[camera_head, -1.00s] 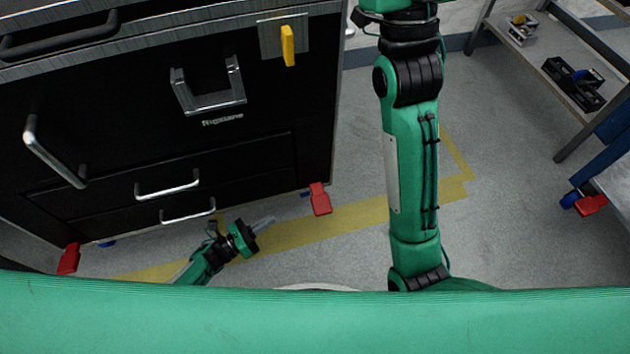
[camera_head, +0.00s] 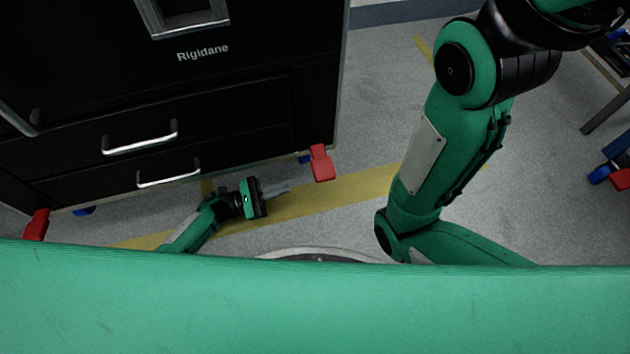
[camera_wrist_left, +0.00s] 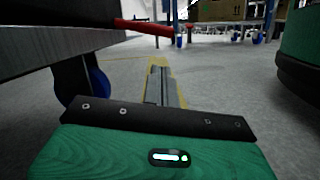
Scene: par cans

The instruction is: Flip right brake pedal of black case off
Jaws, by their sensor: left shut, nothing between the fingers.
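The black case (camera_head: 230,100) stands at the left in the head view. Its right brake pedal (camera_head: 321,163) is red and sticks out at the case's lower right corner; in the left wrist view the red pedal (camera_wrist_left: 145,27) shows at the upper middle, above the fingers. My left gripper (camera_head: 286,188) is low over the floor, just left of and a little nearer than the pedal, apart from it. Its fingers are shut and empty, and they also show in the left wrist view (camera_wrist_left: 160,84). My right arm shows at the right, but its gripper is out of view.
A second red pedal (camera_head: 37,224) is at the case's lower left corner. Blue caster wheels (camera_wrist_left: 97,87) sit under the case. A yellow floor stripe (camera_head: 350,193) crosses open grey floor. Another cart's red pedal (camera_head: 621,180) is at the far right.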

